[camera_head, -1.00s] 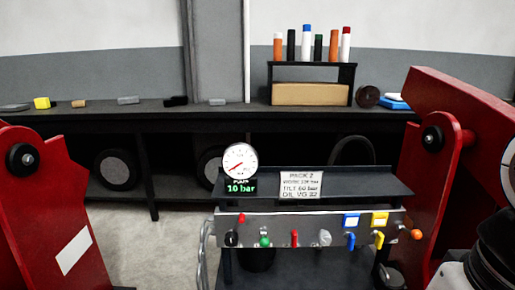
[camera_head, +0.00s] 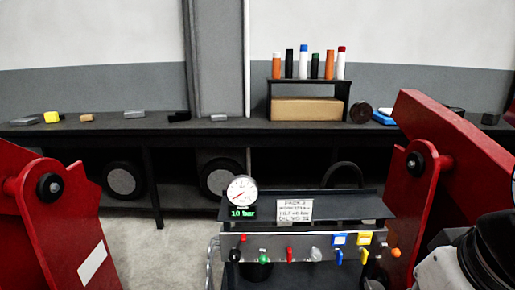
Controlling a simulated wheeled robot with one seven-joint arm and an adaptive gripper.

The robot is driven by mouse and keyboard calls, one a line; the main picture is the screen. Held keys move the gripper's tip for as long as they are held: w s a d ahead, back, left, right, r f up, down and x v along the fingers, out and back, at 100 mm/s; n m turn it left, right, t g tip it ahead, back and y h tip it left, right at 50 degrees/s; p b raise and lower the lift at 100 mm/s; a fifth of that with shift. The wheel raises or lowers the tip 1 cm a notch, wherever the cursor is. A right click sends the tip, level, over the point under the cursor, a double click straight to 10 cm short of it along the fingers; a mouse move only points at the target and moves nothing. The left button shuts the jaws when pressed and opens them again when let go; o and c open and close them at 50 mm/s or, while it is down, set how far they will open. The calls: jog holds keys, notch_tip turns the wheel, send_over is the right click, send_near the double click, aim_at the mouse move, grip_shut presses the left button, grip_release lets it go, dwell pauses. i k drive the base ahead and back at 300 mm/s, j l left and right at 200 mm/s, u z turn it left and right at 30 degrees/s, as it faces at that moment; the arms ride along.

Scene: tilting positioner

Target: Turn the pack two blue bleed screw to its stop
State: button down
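The pack 2 panel (camera_head: 300,243) is in the lower middle of the head view, with a row of small coloured controls along its front. A blue control (camera_head: 339,257) hangs below a blue tag (camera_head: 339,239) on its right half; I cannot tell from its shape whether it is the bleed screw. A yellow one (camera_head: 364,257) hangs beside it. A dial gauge (camera_head: 242,191) stands on the panel's left end, above a green readout of 10 bar (camera_head: 242,213). A white label marked PACK 2 (camera_head: 295,210) is beside it. My gripper is not in view.
Red positioner frames stand left (camera_head: 45,220) and right (camera_head: 415,190) of the panel. A dark workbench (camera_head: 170,131) with spray cans or bottles on a rack (camera_head: 307,83) runs along the back wall. Grey floor is clear left of the panel. Part of my arm fills the lower right corner.

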aim_at(339, 253)
jog(key=z, duration=0.25)
jog(key=i+u, duration=0.25)
jog(key=i, duration=0.75)
